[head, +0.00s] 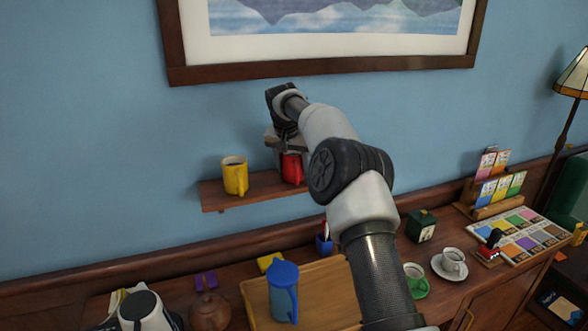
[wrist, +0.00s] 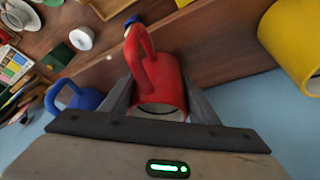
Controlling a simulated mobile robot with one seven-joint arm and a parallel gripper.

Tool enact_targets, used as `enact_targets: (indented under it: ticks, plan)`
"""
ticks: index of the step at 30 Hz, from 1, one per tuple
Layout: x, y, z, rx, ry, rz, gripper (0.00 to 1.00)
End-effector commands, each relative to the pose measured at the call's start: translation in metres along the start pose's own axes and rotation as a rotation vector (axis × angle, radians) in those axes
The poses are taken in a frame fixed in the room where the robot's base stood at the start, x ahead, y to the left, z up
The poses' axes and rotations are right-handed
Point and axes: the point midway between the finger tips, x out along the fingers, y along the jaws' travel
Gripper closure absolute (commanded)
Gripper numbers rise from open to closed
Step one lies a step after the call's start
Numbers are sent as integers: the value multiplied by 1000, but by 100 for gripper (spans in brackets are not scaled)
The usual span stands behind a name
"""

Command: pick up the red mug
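The red mug (head: 291,168) is at the wall shelf in the head view, partly hidden by my gripper and arm. My gripper (head: 287,147) reaches down over it from above. In the wrist view the red mug (wrist: 160,82) lies between the two fingers of my gripper (wrist: 160,95), its handle pointing away from the camera. The fingers flank the mug closely with little or no visible gap. Whether they press on it, I cannot tell. I also cannot tell whether its base touches the shelf.
A yellow mug (head: 235,176) stands left of it on the narrow shelf (head: 262,188). A blue mug (wrist: 72,100) shows on the other side in the wrist view.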

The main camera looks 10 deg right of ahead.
Motion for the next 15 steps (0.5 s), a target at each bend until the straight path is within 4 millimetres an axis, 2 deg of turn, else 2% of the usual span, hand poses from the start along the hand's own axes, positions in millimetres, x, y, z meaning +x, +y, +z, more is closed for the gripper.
enact_targets:
  ticks: [2, 10, 15]
  plan:
    - [-1, 0, -1, 0, 2, -1, 75]
    - [-2, 0, -1, 1, 2, -1, 75]
    - [-14, 2, -3, 1, 4, -1, 75]
